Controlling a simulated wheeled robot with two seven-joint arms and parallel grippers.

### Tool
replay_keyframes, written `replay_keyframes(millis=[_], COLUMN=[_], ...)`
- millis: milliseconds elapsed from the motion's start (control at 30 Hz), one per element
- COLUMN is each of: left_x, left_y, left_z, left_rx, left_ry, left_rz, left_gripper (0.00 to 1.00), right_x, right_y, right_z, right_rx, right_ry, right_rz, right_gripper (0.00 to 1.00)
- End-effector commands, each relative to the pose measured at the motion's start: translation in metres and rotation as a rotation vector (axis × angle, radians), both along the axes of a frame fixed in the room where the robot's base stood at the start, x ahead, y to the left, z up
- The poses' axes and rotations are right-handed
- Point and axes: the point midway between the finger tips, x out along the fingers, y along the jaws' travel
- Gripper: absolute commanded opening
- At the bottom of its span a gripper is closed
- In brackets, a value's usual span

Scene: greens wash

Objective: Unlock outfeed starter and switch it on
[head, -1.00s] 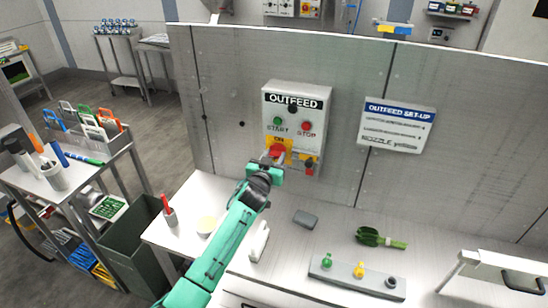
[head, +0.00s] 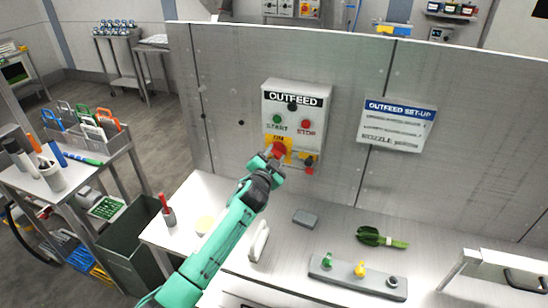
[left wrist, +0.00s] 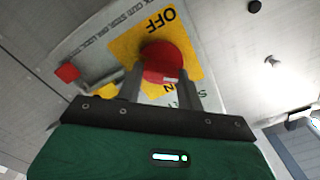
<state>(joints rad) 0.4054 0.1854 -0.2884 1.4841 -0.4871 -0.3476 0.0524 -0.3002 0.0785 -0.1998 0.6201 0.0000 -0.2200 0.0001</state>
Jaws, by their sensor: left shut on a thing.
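The grey OUTFEED starter box (head: 292,98) is on the upright metal panel, with a green START button (head: 277,119) and a red STOP button (head: 306,124). Below them is a red rotary switch handle (head: 278,149) on a yellow ON/OFF plate (head: 267,140). My left gripper (head: 271,157) is shut on this handle. In the left wrist view, the fingers (left wrist: 160,80) stand on either side of the red handle (left wrist: 168,62), on the yellow plate (left wrist: 127,46). A small red and yellow part (head: 309,169) sits at the box's lower right. My right gripper is out of view.
A white sign (head: 397,124) headed OUTFEED SET-UP is on the panel to the right. On the bench below are a grey block (head: 305,218), a green leafy bunch (head: 370,237) and a grey rail (head: 340,275) with nozzles. A rack with coloured padlocks (head: 92,132) stands left.

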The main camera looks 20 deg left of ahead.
Motion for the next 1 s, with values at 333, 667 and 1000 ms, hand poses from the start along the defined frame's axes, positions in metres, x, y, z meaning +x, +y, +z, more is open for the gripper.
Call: replay_keyframes(millis=[333,667,1000], left_x=[0.0001,-0.0001,-0.0001], left_y=[-0.0008,-0.0020,-0.0025], left_z=[-0.0009,-0.0021,-0.0028], left_rx=[0.332,0.625,0.824], left_ry=[-0.011,-0.021,-0.029], left_rz=[0.000,-0.002,-0.001], left_gripper=[0.14,0.14,0.14], right_x=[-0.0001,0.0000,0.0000], right_y=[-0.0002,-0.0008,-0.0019], right_z=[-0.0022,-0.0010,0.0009], right_rx=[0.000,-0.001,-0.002], right_ry=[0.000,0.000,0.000], right_rz=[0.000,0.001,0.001], right_gripper=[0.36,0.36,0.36])
